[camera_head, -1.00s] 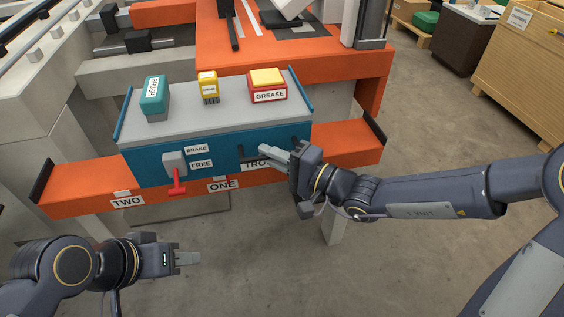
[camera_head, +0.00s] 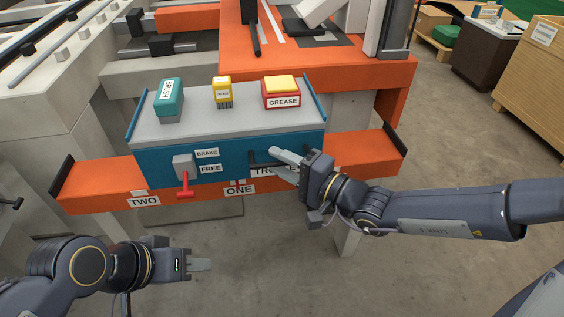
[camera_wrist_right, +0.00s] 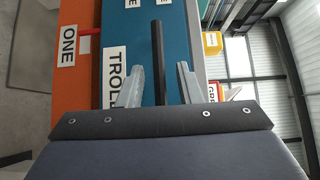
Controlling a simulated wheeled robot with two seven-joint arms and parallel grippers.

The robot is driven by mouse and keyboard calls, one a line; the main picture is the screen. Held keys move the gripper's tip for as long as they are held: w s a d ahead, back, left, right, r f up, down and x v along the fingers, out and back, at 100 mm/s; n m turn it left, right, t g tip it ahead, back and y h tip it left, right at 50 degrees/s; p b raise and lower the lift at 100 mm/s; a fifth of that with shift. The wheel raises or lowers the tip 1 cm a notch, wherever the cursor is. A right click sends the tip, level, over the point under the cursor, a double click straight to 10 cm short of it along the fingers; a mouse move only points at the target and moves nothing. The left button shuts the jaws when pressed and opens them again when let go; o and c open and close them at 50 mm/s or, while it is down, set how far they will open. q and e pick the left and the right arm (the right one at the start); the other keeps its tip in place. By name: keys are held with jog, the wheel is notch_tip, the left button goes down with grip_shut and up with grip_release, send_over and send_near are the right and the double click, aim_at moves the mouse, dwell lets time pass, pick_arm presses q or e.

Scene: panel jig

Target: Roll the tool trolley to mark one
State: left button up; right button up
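The tool trolley (camera_head: 220,172) is a blue box with a grey top on an orange rail (camera_head: 95,187). Its body stands over the ONE label (camera_head: 240,189); the TWO label (camera_head: 144,201) is further left. The red brake lever (camera_head: 185,187) points down, beside and below the FREE label (camera_head: 209,169). My right gripper (camera_head: 281,161) is at the trolley's dark handle (camera_head: 258,165). In the right wrist view the handle (camera_wrist_right: 158,65) lies between its two spread fingers, with gaps on both sides. My left gripper (camera_head: 200,265) is clear in front of the rail; its finger gap is not visible.
An epoxy container (camera_head: 169,100), a yellow item (camera_head: 222,93) and a red grease box (camera_head: 281,93) stand on the trolley top. Dark end stops (camera_head: 394,145) close the rail. An orange bench (camera_head: 330,70) is behind. The floor in front is open.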

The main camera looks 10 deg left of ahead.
jog(key=p+v, duration=0.1)
jog(key=v, duration=0.6)
jog(key=shift+s+d+p, duration=0.15)
jog(key=shift+d+p, duration=0.15)
jog(key=shift+d, duration=0.1)
jog(key=shift+s, duration=0.1)
